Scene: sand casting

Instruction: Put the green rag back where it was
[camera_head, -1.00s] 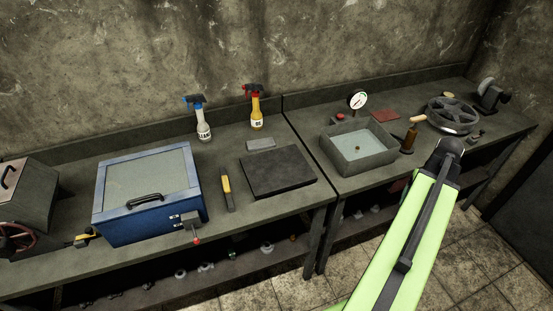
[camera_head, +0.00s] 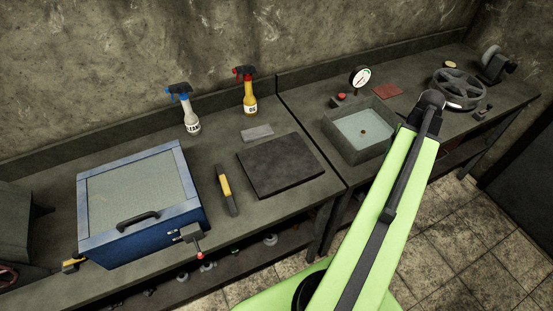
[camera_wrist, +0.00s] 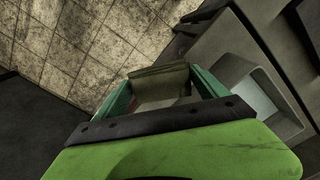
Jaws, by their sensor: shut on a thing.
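My gripper (camera_wrist: 162,86) is seen from behind in the wrist view, its two teal fingers closed on a dull olive-green cloth, the green rag (camera_wrist: 160,74). The rag spans between the fingertips, above the floor and near the bench edge. In the head view my arm reaches toward the right-hand bench. It hides the gripper and the rag there.
A grey folded cloth (camera_head: 257,133) lies behind a dark slab (camera_head: 279,166). A red cloth (camera_head: 387,91) lies behind the water basin (camera_head: 345,148). A blue cabinet (camera_head: 150,238), two spray bottles (camera_head: 190,115) (camera_head: 249,95) and a handwheel (camera_head: 459,90) also stand on the benches.

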